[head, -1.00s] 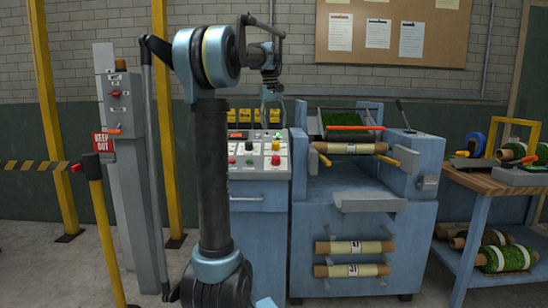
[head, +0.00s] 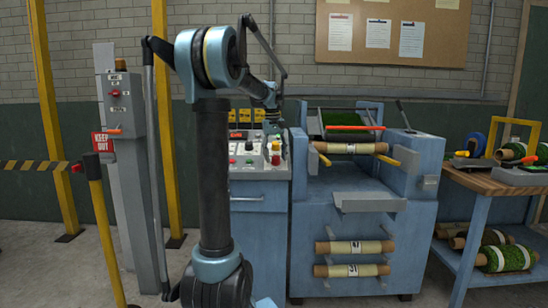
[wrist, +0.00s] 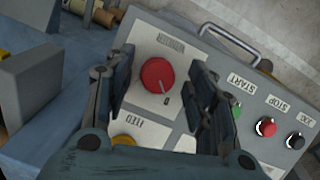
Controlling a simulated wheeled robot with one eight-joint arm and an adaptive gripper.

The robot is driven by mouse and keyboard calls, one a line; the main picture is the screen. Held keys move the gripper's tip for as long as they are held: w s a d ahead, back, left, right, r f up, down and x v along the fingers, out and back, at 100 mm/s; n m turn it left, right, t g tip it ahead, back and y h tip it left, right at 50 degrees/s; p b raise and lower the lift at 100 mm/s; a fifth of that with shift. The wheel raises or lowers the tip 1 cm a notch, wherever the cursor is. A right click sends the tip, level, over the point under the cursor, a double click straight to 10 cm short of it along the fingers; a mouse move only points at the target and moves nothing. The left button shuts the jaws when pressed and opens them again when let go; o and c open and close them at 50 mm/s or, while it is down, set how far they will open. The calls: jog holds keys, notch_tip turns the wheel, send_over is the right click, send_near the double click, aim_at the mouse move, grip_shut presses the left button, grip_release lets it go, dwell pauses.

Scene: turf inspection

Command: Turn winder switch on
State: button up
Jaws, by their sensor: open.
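In the wrist view a round red knob (wrist: 157,75) sits on a white plate. A thin light pointer on it aims toward a "0" mark. My gripper (wrist: 161,82) is open and empty, one finger on each side of the knob in the picture. I cannot tell whether the fingertips are level with it or above it. In the head view my gripper (head: 273,127) is over the right part of the sloped control panel (head: 236,171).
A partly hidden yellow knob (wrist: 124,141) with a "FEED" label is near the red one. Green, red (wrist: 266,127) and black (wrist: 295,140) buttons line the panel's right side. A metal handle (wrist: 232,40) runs along one edge. The blue machine (head: 330,225) stands right of the panel.

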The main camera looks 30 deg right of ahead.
jog(key=shift+c, duration=0.6)
jog(key=c, duration=0.9)
jog(key=shift+c, duration=0.2)
jog(key=shift+m, duration=0.3)
jog(key=m+y, duration=0.1)
jog(key=m, duration=0.3)
jog(key=shift+t, duration=0.4)
jog(key=m+t+y, duration=0.1)
jog(key=m, duration=0.5)
jog(key=m+t, duration=0.1)
jog(key=m, duration=0.1)
jog(key=shift+s+m+t+y, duration=0.1)
jog(key=shift+m+t+y, duration=0.2)
jog(key=shift+y, duration=0.1)
jog(key=shift+m+t, duration=0.6)
jog(key=shift+m, duration=1.3)
